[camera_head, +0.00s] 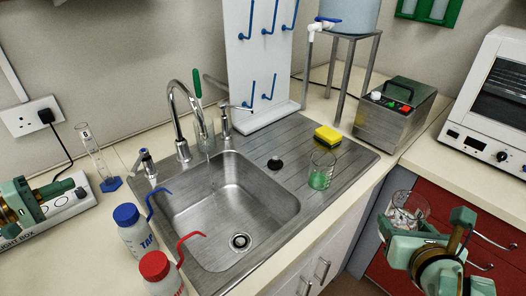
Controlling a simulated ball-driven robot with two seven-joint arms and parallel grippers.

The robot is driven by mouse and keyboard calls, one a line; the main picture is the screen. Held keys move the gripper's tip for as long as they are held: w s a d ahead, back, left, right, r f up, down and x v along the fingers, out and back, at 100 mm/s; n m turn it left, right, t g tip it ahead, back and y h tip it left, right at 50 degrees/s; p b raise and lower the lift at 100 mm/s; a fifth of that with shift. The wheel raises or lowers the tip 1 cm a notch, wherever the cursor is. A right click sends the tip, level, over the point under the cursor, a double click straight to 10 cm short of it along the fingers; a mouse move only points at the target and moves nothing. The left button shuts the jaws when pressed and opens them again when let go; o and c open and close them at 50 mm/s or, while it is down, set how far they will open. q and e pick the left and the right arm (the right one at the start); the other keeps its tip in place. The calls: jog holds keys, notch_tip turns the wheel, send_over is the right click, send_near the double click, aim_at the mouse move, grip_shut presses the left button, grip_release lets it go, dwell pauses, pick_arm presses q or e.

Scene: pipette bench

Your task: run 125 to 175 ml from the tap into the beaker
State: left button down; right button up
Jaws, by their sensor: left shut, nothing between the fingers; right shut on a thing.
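A clear glass beaker (409,200) with white marks or bits showing in it is at the lower right, in front of the red drawers. My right gripper (421,228) is shut on this beaker and hides its lower part. The chrome tap (173,112) arches over the steel sink (228,205), with a lever (147,162) at its left. I cannot tell whether water runs from the spout. My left gripper (74,189) is shut and empty over the light box at the far left, away from the tap.
Another beaker (321,172) with green in its bottom stands on the drainer near a yellow sponge (327,136). Blue-capped (135,232) and red-capped (161,277) bottles stand at the sink's front left. The sink basin is empty.

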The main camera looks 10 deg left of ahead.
pick_arm(q)
jog(key=w, duration=0.1)
pick_arm(e)
jog(key=shift+f, duration=0.15)
pick_arm(q)
jog(key=b, duration=0.1)
send_near(139, 164)
jog(key=w+a, duration=0.2)
jog(key=w, duration=0.1)
pick_arm(e)
jog(key=shift+f, duration=0.6)
jog(key=shift+r, duration=0.25)
pick_arm(q)
jog(key=shift+w+d+f, duration=0.15)
jog(key=shift+w+d, duration=0.05)
jog(key=shift+d, duration=0.45)
jog(key=shift+w+d+f, duration=0.15)
jog(key=shift+w+d, duration=0.05)
jog(key=shift+d, duration=0.4)
jog(key=shift+w+d+f, duration=0.15)
jog(key=shift+w+d, duration=0.05)
jog(key=shift+d, duration=0.45)
